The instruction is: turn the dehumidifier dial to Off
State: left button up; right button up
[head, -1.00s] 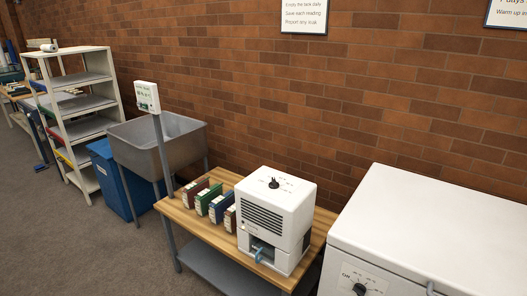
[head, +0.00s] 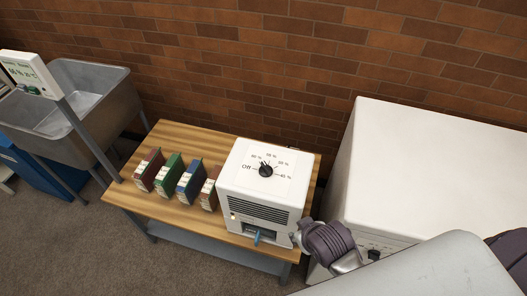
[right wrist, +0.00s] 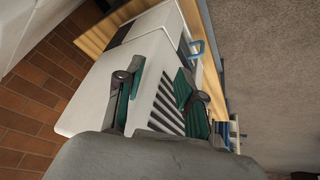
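The dehumidifier (head: 248,195) is a white box with a dark grille on its front, standing at the right end of a wooden table. Its black dial (head: 265,170) is on top, with Off marked on its left and percent marks around its upper and right sides. The knob's exact setting is too small to tell. My right arm reaches in from the lower right, its wrist by the dehumidifier's right front corner. In the right wrist view my right gripper (right wrist: 157,85) is open and empty, its fingers apart before the white casing and slatted grille. My left gripper is out of view.
Several coloured binders (head: 172,175) stand left of the dehumidifier. A white chest unit (head: 430,165) stands close on its right. A grey sink (head: 95,105) and a display on a post (head: 28,72) are at left. The brick wall is behind.

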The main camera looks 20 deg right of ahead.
jog(key=w+a+r+n+t+y, duration=0.15)
jog(key=w+r+t, duration=0.35)
jog(key=r, duration=0.5)
jog(key=w+a+r+n+t+p, duration=0.1)
jog(key=w+a+r+t, duration=0.2)
jog(key=w+r, duration=0.45)
jog(key=w+a+r+n+t+y, duration=0.1)
jog(key=w+a+r+n+t, duration=0.2)
jog(key=r, duration=0.9)
jog(key=w+a+r+n+t+y, duration=0.2)
jog(key=a+r+n+t+y, duration=0.1)
jog(key=a+r+n+y, duration=0.6)
jog(key=s+a+r+n+g+y, duration=0.3)
jog(key=s+a+n+g+y, duration=0.3)
jog(key=a+n+g+y, duration=0.6)
jog(key=n+g+h, duration=0.8)
jog(key=n+h, duration=0.1)
jog(key=h, duration=1.4)
send_near(264, 163)
notch_tip(264, 163, down, 9)
jog(key=p, duration=0.4)
jog(key=shift+s+a, duration=0.15)
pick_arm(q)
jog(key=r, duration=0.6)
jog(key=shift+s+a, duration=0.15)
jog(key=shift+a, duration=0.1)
